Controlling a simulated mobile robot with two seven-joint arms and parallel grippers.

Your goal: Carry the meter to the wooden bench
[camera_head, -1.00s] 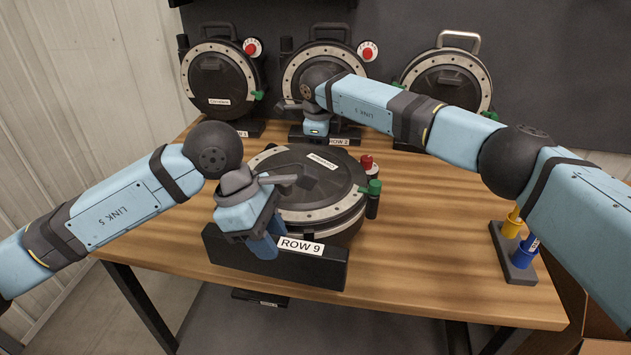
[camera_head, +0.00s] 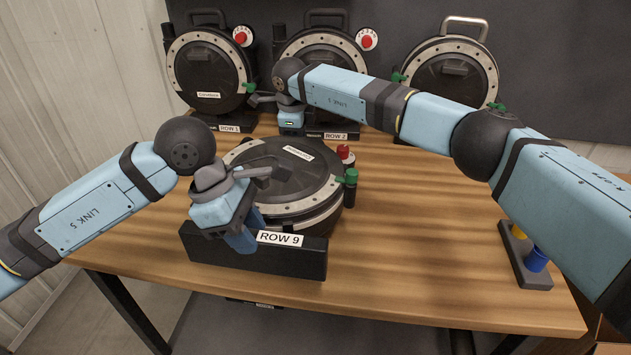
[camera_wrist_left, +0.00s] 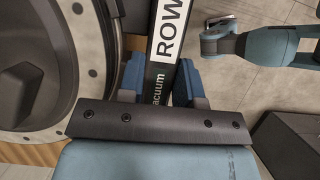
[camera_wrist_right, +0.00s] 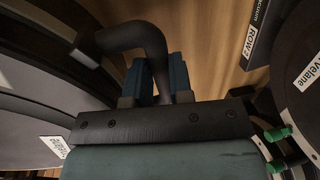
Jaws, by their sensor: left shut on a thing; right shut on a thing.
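The dark round meter (camera_head: 285,178), with a pale studded rim, lies flat over the near left part of the wooden bench (camera_head: 430,265). I cannot tell whether it touches the top. Its black base plate (camera_head: 255,258), labelled ROW 9, faces me. My left gripper (camera_head: 246,230) is shut on this plate; the left wrist view shows the plate (camera_wrist_left: 168,45) between blue fingers (camera_wrist_left: 158,80). My right gripper (camera_head: 291,122) is at the meter's far side, its fingertips hidden in the head view. In the right wrist view its fingers (camera_wrist_right: 157,80) are shut on a black bent handle (camera_wrist_right: 140,37).
Several similar meters stand along the bench's back, including ROW 1 (camera_head: 208,75), ROW 2 (camera_head: 325,55) and one at right (camera_head: 450,75). My right gripper is close to ROW 2. A black stand with blue and yellow parts (camera_head: 525,258) is at right. The bench middle is clear.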

